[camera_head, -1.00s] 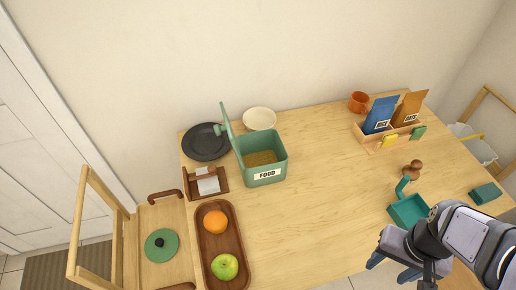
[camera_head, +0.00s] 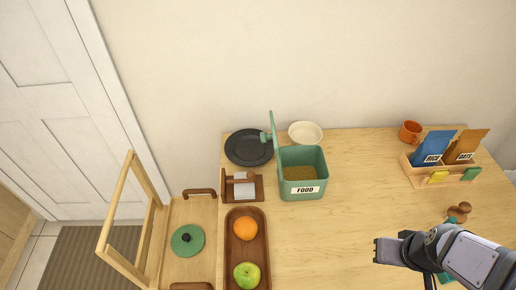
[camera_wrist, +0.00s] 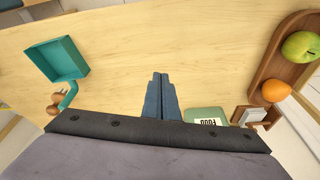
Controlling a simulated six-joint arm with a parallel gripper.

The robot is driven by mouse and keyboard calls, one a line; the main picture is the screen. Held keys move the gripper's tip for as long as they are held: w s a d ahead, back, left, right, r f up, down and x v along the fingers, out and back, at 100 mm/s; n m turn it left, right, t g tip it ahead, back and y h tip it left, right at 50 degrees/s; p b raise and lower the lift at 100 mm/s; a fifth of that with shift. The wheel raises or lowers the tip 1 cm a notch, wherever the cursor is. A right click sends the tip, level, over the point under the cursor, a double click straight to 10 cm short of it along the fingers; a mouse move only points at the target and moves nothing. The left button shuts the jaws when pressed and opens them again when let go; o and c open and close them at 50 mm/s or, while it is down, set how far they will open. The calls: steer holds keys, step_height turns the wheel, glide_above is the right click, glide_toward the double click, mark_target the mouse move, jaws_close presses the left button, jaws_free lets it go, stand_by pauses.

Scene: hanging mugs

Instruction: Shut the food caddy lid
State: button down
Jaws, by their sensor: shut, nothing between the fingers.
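The green food caddy (camera_head: 303,187) stands upright on the table, with a FOOD label on its front and brown contents inside. Its lid (camera_head: 273,135) stands open, nearly vertical, at the caddy's left side, with a knob pointing left. In the wrist view only part of the caddy (camera_wrist: 205,114) shows, behind my gripper's body. My gripper (camera_head: 382,251) is to the right and in front of the caddy, well apart from it. In the wrist view its blue fingers (camera_wrist: 160,76) are together and empty.
A dark plate (camera_head: 249,147) and a cream bowl (camera_head: 305,133) lie behind the caddy. A wooden tray (camera_head: 233,270) with an orange and an apple is in front-left. A rack with packets (camera_head: 440,175) and an orange mug (camera_head: 410,131) stand at right. The table between caddy and gripper is clear.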

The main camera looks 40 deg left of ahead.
steer(key=a+n+t+y+b, duration=0.3)
steer(key=a+n, duration=0.8)
steer(key=a, duration=1.3)
steer(key=s+a+r+n+t+y+b, duration=0.25)
steer(key=s+a+n+t, duration=0.25)
steer(key=a, duration=0.4)
steer(key=s+a+r+n+t+y+b, duration=0.25)
steer(key=s+a+n+t+b, duration=0.2)
steer(key=a, duration=0.35)
steer(key=w+a+r+p, duration=0.1)
steer(key=w+a+p, duration=0.1)
steer(key=w, duration=0.9)
steer(key=shift+w+a+r+t+p, duration=0.15)
steer(key=shift+a+r+t+p, duration=0.05)
steer(key=shift+t+p, duration=0.2)
steer(key=shift+r+m, duration=0.1)
steer(key=shift+m, duration=0.15)
